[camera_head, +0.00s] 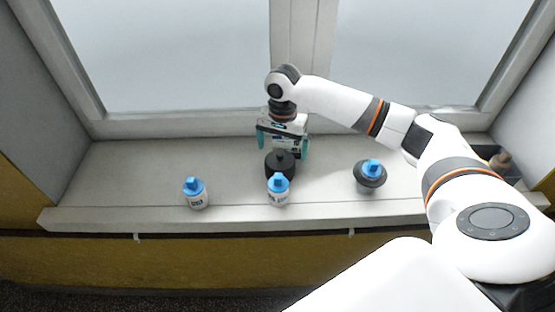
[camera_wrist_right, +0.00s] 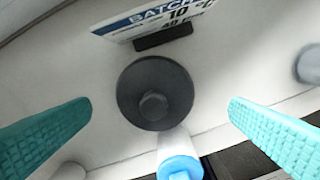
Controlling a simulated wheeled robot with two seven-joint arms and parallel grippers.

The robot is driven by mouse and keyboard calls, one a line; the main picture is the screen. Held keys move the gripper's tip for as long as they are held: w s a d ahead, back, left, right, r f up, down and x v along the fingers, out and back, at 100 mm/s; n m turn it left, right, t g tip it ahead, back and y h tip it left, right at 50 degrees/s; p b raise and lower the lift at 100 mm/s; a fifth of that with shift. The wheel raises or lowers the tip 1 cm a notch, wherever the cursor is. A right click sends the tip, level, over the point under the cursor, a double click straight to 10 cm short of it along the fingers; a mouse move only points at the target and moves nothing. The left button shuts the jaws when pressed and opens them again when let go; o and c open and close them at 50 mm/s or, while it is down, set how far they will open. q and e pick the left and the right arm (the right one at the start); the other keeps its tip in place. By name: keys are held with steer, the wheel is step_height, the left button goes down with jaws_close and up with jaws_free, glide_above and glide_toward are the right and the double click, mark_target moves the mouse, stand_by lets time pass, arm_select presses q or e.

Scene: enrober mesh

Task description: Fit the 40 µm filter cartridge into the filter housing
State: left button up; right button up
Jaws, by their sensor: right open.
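Three white cartridges with blue caps are on the sill: one at left (camera_head: 197,201), one at front middle (camera_head: 279,198), and one at right whose blue cap (camera_head: 372,166) shows above a dark grey round flange (camera_head: 370,181). Their size labels are too small to read. A black round body with a central knob (camera_head: 280,165) stands behind the middle cartridge; I cannot tell whether it or the grey flanged piece is the housing. My right gripper (camera_head: 283,146) is open, pointing down above the black body. In the right wrist view the knob (camera_wrist_right: 153,106) lies between the teal fingers, apart from both.
A dark tray (camera_head: 510,177) is at far right. The window bounds the sill (camera_head: 130,175) behind; its left part is clear.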

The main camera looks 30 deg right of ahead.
mark_target(280, 165)
step_height(280, 165, down, 3)
steer(key=shift+s+r, duration=0.1)
steer(key=f, duration=0.1)
steer(key=f+p, duration=0.1)
steer(key=f, duration=0.2)
steer(key=shift+w+a+f, duration=0.15)
steer(key=shift+w+a, duration=0.05)
steer(key=shift+a, duration=0.05)
steer(key=shift+f, duration=0.5)
steer(key=shift+w, duration=0.1)
arm_select(q)
steer(key=s, duration=0.1)
steer(key=s+r, duration=0.1)
steer(key=shift+s+r, duration=0.2)
steer(key=shift+s, duration=0.2)
arm_select(e)
steer(key=c, duration=1)
